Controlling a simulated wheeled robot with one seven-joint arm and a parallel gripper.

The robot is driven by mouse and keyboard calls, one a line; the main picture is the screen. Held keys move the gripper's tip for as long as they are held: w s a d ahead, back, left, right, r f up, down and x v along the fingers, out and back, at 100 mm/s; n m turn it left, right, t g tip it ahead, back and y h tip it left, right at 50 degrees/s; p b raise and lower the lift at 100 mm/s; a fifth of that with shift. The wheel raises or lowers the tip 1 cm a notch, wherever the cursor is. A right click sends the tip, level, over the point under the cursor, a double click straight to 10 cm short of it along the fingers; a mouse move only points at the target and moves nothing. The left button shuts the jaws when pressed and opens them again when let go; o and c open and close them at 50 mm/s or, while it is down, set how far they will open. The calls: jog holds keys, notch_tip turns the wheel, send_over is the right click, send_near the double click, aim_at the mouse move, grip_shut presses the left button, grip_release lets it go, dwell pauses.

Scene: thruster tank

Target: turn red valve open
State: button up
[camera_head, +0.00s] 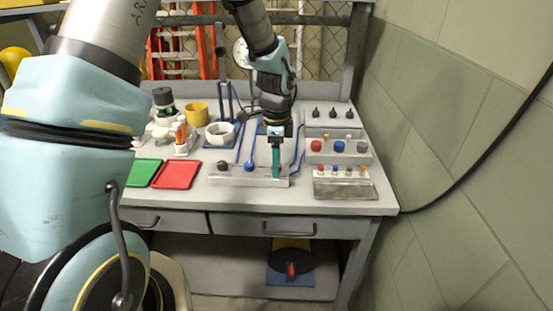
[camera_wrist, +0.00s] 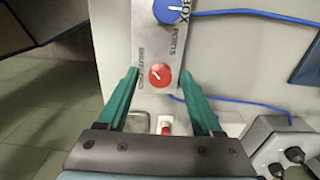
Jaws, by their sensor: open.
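The red valve is a round red knob with a white pointer mark (camera_wrist: 160,76) at the end of a grey panel (camera_wrist: 147,35), seen in the wrist view. The panel also shows in the head view (camera_head: 228,181) near the bench front, where my fingers hide the red knob. My gripper (camera_head: 276,173) points down over the panel's right end. In the wrist view my gripper (camera_wrist: 160,74) is open, with one teal finger on each side of the red knob. Gaps show between fingers and knob; I cannot tell how far down the fingers reach.
A blue knob (camera_wrist: 172,10) sits on the same panel, with blue hoses beside it. Right of it stand a box with coloured knobs (camera_head: 339,158) and a grey tray (camera_head: 345,190). Green (camera_head: 144,173) and red (camera_head: 176,175) trays lie left. A wall (camera_head: 450,130) bounds the right side.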

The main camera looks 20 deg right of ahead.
jog(key=shift+c, duration=0.2)
grip_shut()
dwell(0.4)
